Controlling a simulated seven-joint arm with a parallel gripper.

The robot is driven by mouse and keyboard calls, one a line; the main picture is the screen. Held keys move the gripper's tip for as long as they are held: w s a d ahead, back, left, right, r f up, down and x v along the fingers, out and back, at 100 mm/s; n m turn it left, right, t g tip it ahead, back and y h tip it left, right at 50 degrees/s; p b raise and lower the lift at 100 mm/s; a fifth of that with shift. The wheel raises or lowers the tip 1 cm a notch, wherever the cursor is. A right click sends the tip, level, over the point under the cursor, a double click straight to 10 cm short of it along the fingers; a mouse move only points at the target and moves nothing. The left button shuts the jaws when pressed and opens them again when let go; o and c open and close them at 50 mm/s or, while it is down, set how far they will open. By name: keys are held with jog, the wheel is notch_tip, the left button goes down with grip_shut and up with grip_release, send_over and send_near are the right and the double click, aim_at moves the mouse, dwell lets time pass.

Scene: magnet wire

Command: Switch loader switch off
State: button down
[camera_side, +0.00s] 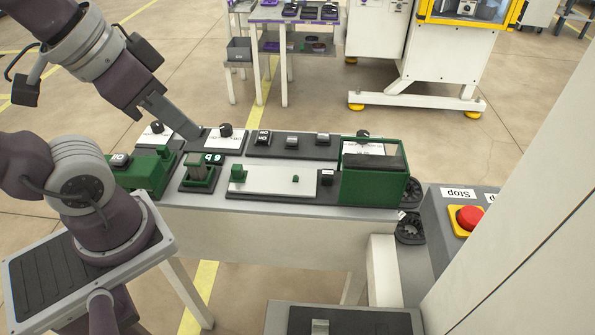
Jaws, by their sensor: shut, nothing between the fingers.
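My gripper (194,134) points down and to the right over the back left of the workbench, its narrow fingers shut with nothing between them. Its tip is just left of a white plate with a black knob (225,130); whether it touches anything is unclear. A dark switch with a white "ON" mark (262,138) stands right of that plate.
A green box (370,183) stands at the bench's right end. A white panel with green blocks (275,181) lies in front. Small metallic parts (292,143) sit on the dark rear strip. A red stop button (469,217) is at the right. Open air lies above the bench.

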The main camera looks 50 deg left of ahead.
jog(key=w+a+r+n+g, duration=0.1)
jog(key=w+r+n, duration=0.1)
jog(key=w+n, duration=0.25)
jog(key=n+g, duration=0.5)
jog(key=n, duration=1.8)
send_over(262, 138)
notch_tip(262, 138, down, 8)
jog(key=shift+w+m, duration=0.15)
jog(key=shift+m, duration=0.1)
notch_tip(262, 138, down, 14)
jog(key=shift+f, duration=0.1)
